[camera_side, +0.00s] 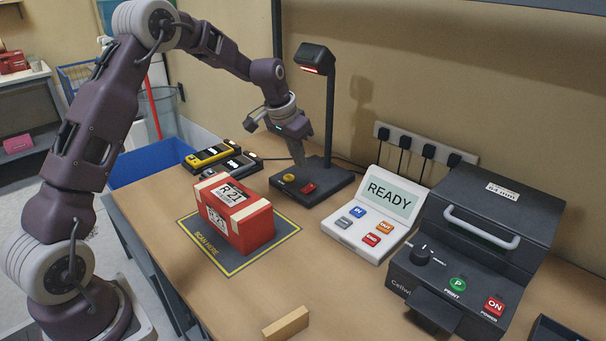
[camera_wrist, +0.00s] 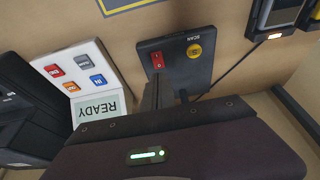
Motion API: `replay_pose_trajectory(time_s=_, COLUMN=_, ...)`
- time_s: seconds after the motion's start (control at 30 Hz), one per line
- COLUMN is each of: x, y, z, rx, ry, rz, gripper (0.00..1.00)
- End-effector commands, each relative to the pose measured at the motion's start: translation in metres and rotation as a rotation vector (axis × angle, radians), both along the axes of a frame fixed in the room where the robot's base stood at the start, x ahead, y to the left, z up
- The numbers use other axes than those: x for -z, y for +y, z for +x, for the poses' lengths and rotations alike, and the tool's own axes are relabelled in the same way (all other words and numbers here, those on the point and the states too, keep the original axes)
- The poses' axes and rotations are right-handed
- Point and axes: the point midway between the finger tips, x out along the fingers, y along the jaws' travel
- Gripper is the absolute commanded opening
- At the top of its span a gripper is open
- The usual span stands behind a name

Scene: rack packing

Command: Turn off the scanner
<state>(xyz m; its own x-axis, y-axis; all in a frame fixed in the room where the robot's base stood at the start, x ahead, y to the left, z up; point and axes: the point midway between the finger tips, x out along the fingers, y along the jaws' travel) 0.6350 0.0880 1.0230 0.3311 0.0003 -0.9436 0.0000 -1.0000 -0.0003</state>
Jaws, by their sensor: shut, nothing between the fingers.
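The scanner (camera_side: 331,183) stands at the back of the table, with a dark base, an upright post and a head (camera_side: 315,58) that glows red. Its base carries a yellow round button (camera_side: 288,178) and a red rocker switch (camera_side: 308,188). In the wrist view the red switch (camera_wrist: 157,60) and the yellow button (camera_wrist: 194,50), labelled SCAN, both show. My gripper (camera_side: 300,165) is shut and empty, pointing down just above the base, behind the two controls. In the wrist view its fingers (camera_wrist: 154,84) end close to the red switch; I cannot tell whether they touch.
A red box (camera_side: 258,232) labelled R21 lies on the scan mat (camera_side: 222,265). A display panel reading READY (camera_side: 350,238) and a dark printer (camera_side: 470,240) stand to the right. Handheld devices (camera_side: 210,155) lie to the left. A wooden block (camera_side: 286,323) lies in front.

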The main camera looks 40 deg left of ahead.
Motion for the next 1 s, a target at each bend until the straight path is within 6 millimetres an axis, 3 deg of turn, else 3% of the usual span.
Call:
replay_pose_trajectory(time_s=0.1, x=-0.026, y=0.000, z=-0.009, rx=0.000, ry=-0.003, rz=0.001, gripper=0.00)
replay_pose_trajectory(time_s=0.33, x=-0.053, y=0.000, z=-0.018, rx=-0.001, ry=-0.002, rz=0.001, gripper=0.00)
replay_pose_trajectory(time_s=0.67, x=-0.055, y=0.000, z=-0.020, rx=-0.001, ry=-0.001, rz=0.000, gripper=0.00)
replay_pose_trajectory(time_s=0.83, x=-0.059, y=0.000, z=-0.005, rx=0.000, ry=-0.002, rz=0.000, gripper=0.00)
replay_pose_trajectory(time_s=1.0, x=-0.059, y=0.000, z=-0.004, rx=-0.001, ry=-0.002, rz=-0.001, gripper=0.00)
